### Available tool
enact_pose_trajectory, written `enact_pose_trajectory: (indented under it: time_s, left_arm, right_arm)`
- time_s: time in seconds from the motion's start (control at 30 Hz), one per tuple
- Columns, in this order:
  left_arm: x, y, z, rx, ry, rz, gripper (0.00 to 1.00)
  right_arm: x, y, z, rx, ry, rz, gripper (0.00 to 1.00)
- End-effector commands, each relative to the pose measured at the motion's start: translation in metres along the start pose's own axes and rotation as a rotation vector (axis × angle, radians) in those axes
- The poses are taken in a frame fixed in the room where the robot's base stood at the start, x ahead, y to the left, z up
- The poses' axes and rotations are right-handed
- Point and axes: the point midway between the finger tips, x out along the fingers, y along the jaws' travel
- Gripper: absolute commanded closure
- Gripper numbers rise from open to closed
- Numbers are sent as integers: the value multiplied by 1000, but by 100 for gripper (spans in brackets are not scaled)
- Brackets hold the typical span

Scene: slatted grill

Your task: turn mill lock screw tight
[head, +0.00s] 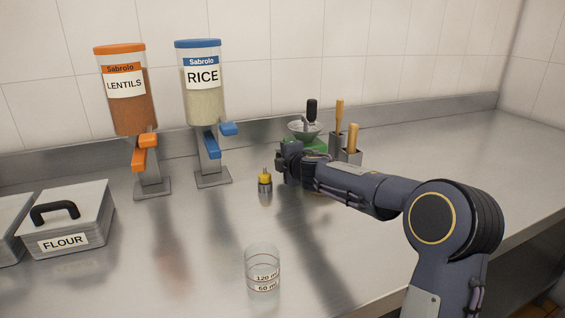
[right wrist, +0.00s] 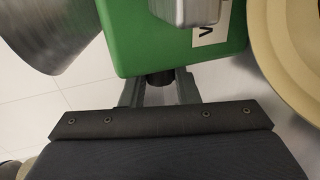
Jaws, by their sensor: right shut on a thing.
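The mill (head: 319,147) stands at the back of the counter. It has a green body, a grey metal hopper bowl (head: 303,130) and a black upright handle (head: 311,108). My right gripper (head: 283,158) is at the mill's near side and hides part of it. In the right wrist view the green mill body (right wrist: 150,45) fills the top. The dark lock screw (right wrist: 157,79) sticks out of its lower edge, between the fingers of my right gripper (right wrist: 159,87), which is shut on it. How tight the screw sits cannot be seen. My left gripper is not in view.
A small yellow-topped container (head: 265,181) stands close left of the gripper. Metal holders with wooden handles (head: 352,140) stand behind the arm. Lentil (head: 125,105) and rice (head: 203,100) dispensers, a flour box (head: 70,222) and a clear measuring cup (head: 262,270) stand left and in front.

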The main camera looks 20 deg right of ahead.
Motion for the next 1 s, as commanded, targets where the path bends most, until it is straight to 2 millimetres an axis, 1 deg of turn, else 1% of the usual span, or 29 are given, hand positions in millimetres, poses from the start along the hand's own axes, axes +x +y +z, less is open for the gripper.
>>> enact_pose_trajectory:
  time_s: [0.07,0.1,0.23,0.47,0.57,0.67,0.9,1.0]
  left_arm:
    - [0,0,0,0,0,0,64]
    - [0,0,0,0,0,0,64]
    - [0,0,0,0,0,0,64]
    - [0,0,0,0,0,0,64]
    - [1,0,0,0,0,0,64]
    - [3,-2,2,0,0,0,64]
    - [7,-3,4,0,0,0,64]
    - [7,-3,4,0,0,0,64]
  right_arm:
    - [0,1,0,-1,0,1,95]
    - [0,1,0,-1,0,1,67]
    - [0,0,0,-1,0,1,50]
    - [0,0,0,0,0,0,50]
    - [-4,0,0,0,0,0,50]
    - [-15,0,0,1,0,2,50]
    - [-57,0,0,-1,-1,2,50]
    - [-69,1,0,-1,-1,1,50]
